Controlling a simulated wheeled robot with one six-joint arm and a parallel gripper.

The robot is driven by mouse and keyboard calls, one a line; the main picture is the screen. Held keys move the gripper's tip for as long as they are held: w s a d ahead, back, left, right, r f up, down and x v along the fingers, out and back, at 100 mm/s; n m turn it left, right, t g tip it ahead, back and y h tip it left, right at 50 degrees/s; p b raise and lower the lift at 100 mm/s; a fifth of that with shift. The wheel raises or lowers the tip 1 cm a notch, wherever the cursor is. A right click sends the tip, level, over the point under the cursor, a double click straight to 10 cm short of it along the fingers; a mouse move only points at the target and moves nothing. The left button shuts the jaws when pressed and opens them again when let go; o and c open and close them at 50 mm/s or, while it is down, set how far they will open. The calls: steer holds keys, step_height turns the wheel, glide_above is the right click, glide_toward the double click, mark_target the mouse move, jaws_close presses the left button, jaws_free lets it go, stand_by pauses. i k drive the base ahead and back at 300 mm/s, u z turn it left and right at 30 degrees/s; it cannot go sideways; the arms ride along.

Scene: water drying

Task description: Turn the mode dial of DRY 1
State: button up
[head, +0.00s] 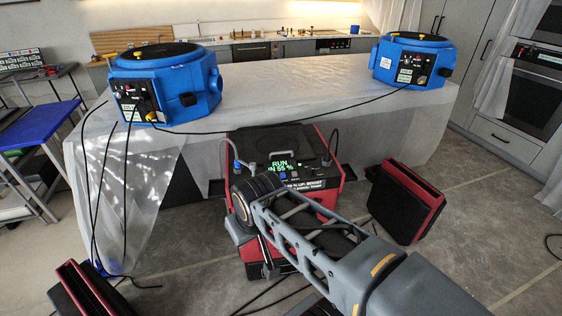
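A red and black machine (318,150) stands on the floor in front of the covered table. Its green display (283,165) reads RUN with a line like "IN 55 %" below. A few small controls and a label strip (306,184) sit near the display; the label is only partly legible. I cannot make out the mode dial or a DRY 1 marking. My arm reaches in from the lower right across the machine's front. My gripper (266,255) is at the machine's left front, mostly hidden behind my own arm links; its fingers and any contact are unclear.
Two blue machines (166,85) (412,62) with front panels stand on the plastic-covered table (270,98). Red and black units stand on the floor at right (405,203) and lower left (88,290). Black cables cross the table and floor. A blue-topped bench (38,125) stands left.

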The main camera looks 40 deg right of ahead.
mark_target(310, 170)
steer(key=z, duration=0.25)
steer(key=i, duration=0.9)
steer(key=z, duration=0.65)
